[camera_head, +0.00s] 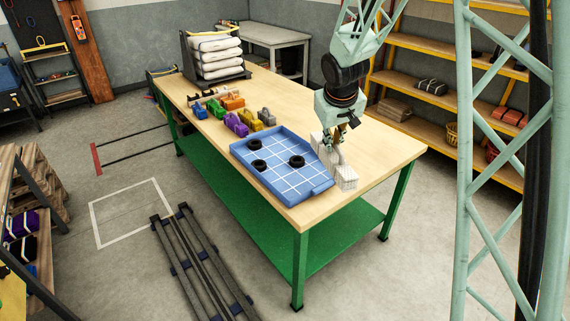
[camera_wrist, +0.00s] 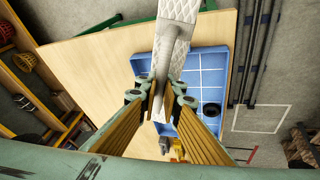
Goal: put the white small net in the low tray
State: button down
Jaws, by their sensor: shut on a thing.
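The white small net (camera_head: 346,178) is a pale, textured long bundle at the right side of the blue low tray (camera_head: 281,181) in the head view. My gripper (camera_head: 338,141) points down over the net and is shut on it. In the wrist view the net (camera_wrist: 176,35) runs up from between the fingertips (camera_wrist: 164,98), beside and partly in front of the tray (camera_wrist: 213,65). I cannot tell whether the net touches the table or the tray. The tray has white grid lines and holds black rings (camera_head: 297,161); one ring (camera_wrist: 211,109) shows in the wrist view.
The wooden table (camera_head: 385,152) has free room to the right of the net. Purple (camera_head: 236,125), yellow (camera_head: 266,117), green and other coloured bundles lie behind the tray. White folded stacks (camera_head: 216,57) stand in a rack at the far end.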

jog(key=w+f+n+y, duration=0.1)
jog(key=w+f, duration=0.3)
jog(key=w, duration=1)
jog(key=w+f+n, duration=0.3)
jog(key=w+f, duration=0.1)
jog(key=w, duration=0.9)
jog(key=shift+w+f+y+p, duration=0.35)
jog(key=shift+w+f+y, duration=0.05)
notch_tip(320, 180, down, 6)
jog(key=shift+f+b, duration=0.2)
jog(key=shift+b, duration=0.1)
jog(key=shift+f, duration=1.8)
jog(key=shift+f+b, duration=0.15)
jog(key=shift+b, duration=0.15)
jog(key=c, duration=3.2)
grip_release()
jog(key=o, duration=0.4)
